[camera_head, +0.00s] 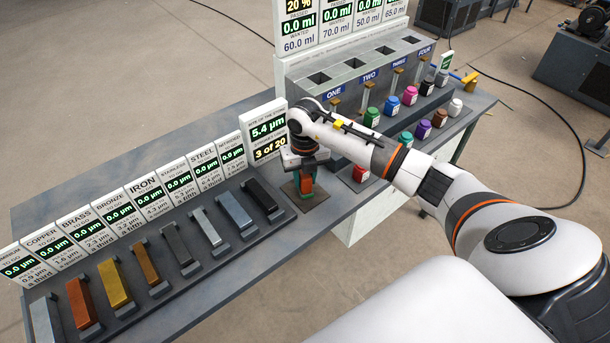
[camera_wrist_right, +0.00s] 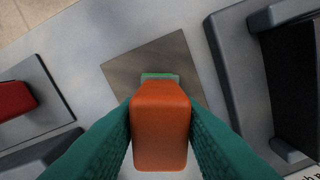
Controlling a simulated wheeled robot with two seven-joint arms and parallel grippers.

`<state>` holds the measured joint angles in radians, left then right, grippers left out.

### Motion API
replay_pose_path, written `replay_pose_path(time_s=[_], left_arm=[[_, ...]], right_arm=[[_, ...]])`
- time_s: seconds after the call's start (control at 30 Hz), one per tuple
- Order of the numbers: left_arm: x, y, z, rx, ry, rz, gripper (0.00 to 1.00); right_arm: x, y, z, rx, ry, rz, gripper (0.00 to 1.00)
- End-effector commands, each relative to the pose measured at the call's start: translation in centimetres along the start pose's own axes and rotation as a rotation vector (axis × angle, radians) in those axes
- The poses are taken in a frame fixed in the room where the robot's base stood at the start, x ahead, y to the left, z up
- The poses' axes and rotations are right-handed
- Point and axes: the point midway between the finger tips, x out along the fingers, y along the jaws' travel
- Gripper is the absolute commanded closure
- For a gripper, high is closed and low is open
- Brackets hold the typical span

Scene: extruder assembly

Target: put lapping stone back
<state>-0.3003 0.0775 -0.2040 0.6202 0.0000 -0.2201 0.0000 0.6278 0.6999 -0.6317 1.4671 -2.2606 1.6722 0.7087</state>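My right gripper (camera_head: 305,185) points down at a square brown plate (camera_head: 319,196) on the bench. In the right wrist view, its teal fingers (camera_wrist_right: 160,125) are shut on an orange block with a green lower end (camera_wrist_right: 160,76); this looks like the lapping stone (camera_wrist_right: 160,105). The stone is over the plate (camera_wrist_right: 122,66), near its edge in that view. I cannot tell whether its lower end touches the plate. In the head view the gripper hides most of the stone. My left gripper is not in view.
Several metal bars (camera_head: 113,284) lie on dark rests left of the plate, below signs (camera_head: 118,213). The "5.4 µm, 3 of 20" sign (camera_head: 266,130) stands behind the gripper. Coloured jars (camera_head: 391,105) and a slotted dispenser (camera_head: 352,70) stand to the right.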

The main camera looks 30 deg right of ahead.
Motion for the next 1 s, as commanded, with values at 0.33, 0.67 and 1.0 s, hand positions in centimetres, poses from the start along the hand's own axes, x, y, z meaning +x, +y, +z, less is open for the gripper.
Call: replay_pose_path(time_s=[0.33, 0.67, 1.0], left_arm=[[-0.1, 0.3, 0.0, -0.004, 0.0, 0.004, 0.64], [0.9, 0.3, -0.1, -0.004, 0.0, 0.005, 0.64], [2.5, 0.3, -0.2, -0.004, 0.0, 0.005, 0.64]], right_arm=[[-0.1, 0.0, 0.0, 0.0, 0.0, 0.0, 0.51], [-3.8, 0.0, -0.2, -0.001, 0.006, -0.002, 0.51], [-10.6, 0.0, -0.1, 0.0, 0.004, -0.001, 0.51]])
